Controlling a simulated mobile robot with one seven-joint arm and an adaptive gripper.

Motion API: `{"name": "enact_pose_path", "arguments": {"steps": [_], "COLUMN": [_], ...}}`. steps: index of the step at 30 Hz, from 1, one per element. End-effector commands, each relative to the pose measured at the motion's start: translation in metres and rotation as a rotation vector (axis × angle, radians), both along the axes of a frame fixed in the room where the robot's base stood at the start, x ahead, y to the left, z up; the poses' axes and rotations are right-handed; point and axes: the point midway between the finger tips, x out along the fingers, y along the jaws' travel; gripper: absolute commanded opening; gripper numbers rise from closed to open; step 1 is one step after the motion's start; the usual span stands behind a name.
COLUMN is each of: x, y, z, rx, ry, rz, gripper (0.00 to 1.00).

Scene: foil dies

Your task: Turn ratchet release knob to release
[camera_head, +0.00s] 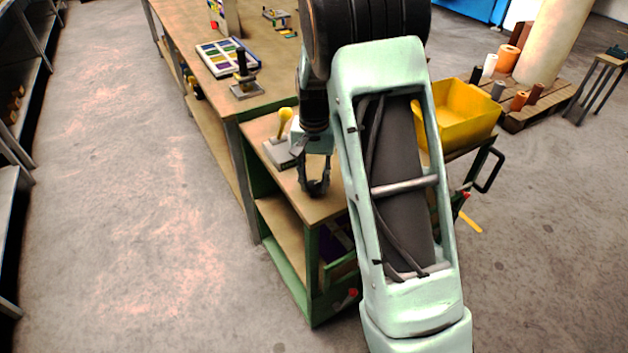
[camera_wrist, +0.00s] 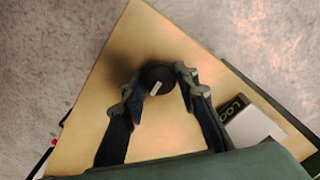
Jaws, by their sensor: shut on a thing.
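The knob (camera_wrist: 160,75) is a round black disc with a short white mark near its lower edge, seen in the wrist view on the wooden top. My gripper (camera_wrist: 158,80) is shut on it, with one fingertip at its left and one at its right. In the head view my gripper (camera_head: 315,187) points down at the small cart's wooden top, and I cannot make out the knob apart from the dark fingers. A dark plate with green letters, partly readable as "LOC" (camera_wrist: 234,107), lies right of the knob in the wrist view.
A grey block (camera_head: 279,155) with a yellow-knobbed lever stands left of my gripper on the green cart's top (camera_head: 262,128). A long workbench (camera_head: 190,40) with a colored tray (camera_head: 227,57) lies beyond. A yellow bin (camera_head: 462,112) is at the right.

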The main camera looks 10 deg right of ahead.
Motion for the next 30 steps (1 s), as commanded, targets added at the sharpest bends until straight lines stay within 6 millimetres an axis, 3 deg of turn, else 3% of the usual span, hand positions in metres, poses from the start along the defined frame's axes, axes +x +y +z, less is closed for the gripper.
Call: {"name": "enact_pose_path", "arguments": {"steps": [9, 24, 25, 30], "x": [0.0013, 0.0015, 0.0015, 0.0009], "y": [-0.0001, -0.0001, -0.0001, -0.0001], "z": [0.0013, 0.0013, 0.0013, 0.0009], "rx": [0.0, 0.0, 0.0, 0.0], "ry": [-0.004, -0.004, -0.004, -0.003], "rz": [-0.103, -0.12, -0.12, -0.119], "gripper": [0.04, 0.04, 0.3, 0.45]}}
